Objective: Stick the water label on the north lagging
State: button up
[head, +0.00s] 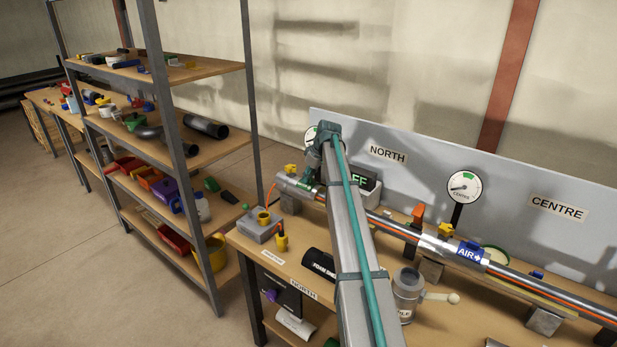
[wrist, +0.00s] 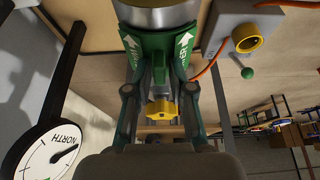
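The green water label (head: 305,184) with white arrows sits over the silver north lagging (head: 284,183) at the far left of the pipe. In the wrist view the label (wrist: 184,57) bends down both sides of the lagging (wrist: 160,15). My gripper (head: 313,170) is at the label, and part of it is hidden by my own arm in the head view. In the wrist view its two dark fingers (wrist: 159,88) stand on either side of the label's middle. Whether they press on it is unclear.
A yellow valve handle (wrist: 160,112) shows between the fingers. The north gauge (wrist: 47,150) is close on one side, a grey box (head: 258,229) with a yellow ring on the other. The centre lagging (head: 432,246) carries a blue AIR label (head: 470,254). A black foam roll (head: 319,263) lies on the bench.

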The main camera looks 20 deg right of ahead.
jog(key=shift+o, duration=0.5)
jog(key=shift+f, duration=0.1)
jog(key=shift+s+d+r, duration=0.1)
jog(key=shift+r, duration=0.45)
jog(key=v, duration=1.1)
jog(key=shift+r, duration=0.1)
